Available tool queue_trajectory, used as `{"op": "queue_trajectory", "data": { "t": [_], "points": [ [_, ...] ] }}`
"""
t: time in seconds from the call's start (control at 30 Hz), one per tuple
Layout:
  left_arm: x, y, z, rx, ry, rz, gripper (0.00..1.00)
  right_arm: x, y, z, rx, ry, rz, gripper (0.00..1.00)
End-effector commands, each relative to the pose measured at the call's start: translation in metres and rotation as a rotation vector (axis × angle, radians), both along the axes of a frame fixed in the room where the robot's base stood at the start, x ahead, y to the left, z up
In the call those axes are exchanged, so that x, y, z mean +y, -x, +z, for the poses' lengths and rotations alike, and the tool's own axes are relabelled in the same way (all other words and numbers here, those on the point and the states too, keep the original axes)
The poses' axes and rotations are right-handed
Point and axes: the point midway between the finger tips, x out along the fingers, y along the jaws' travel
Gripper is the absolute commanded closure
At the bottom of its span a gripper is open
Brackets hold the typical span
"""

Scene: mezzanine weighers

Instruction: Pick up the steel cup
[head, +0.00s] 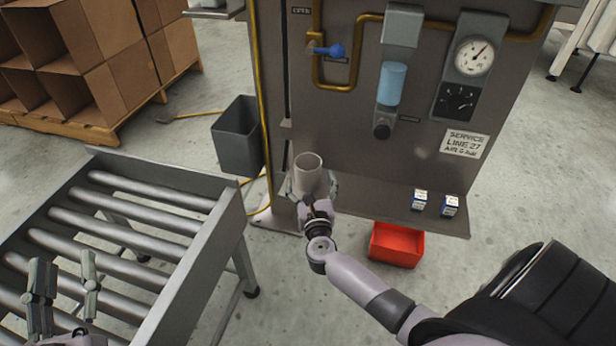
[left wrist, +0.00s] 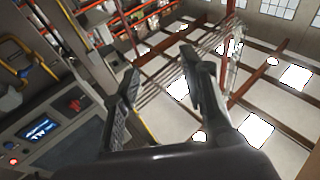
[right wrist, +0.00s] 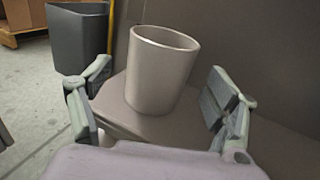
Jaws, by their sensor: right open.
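The steel cup (head: 309,178) stands upright at the left end of the shelf on the grey service panel. It is a plain pale cylinder, open at the top. My right gripper (head: 314,192) is open at the cup, with a finger to either side. In the right wrist view the cup (right wrist: 162,72) stands ahead of and between the open fingers (right wrist: 160,108), and I see no finger touching it. My left gripper (head: 64,285) is open and empty over the roller conveyor, its fingers apart in the left wrist view (left wrist: 160,85).
The shelf (head: 378,207) also holds two small boxes (head: 420,200) (head: 451,206) at its right. A red bin (head: 397,245) sits below it. A dark waste bin (head: 238,138) stands left of the panel. The roller conveyor (head: 229,221) fills the lower left.

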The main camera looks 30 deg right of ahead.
Motion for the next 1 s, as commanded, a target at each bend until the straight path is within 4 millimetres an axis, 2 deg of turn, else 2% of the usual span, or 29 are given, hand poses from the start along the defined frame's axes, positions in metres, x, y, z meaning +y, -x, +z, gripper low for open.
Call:
{"op": "queue_trajectory", "data": {
  "t": [0.3, 0.63, 1.0],
  "points": [
    [-0.002, 0.018, 0.043, -0.256, 0.072, -0.015, 0.60, -0.017, -0.035, -0.003, -0.002, 0.003, 0.000, 0.19],
    [-0.001, 0.022, 0.051, -0.299, 0.084, -0.017, 0.60, -0.020, -0.040, -0.002, 0.000, 0.001, -0.001, 0.19],
    [-0.001, 0.022, 0.050, -0.297, 0.082, -0.017, 0.60, -0.020, -0.040, -0.002, 0.000, 0.001, -0.001, 0.43]
  ]
}}
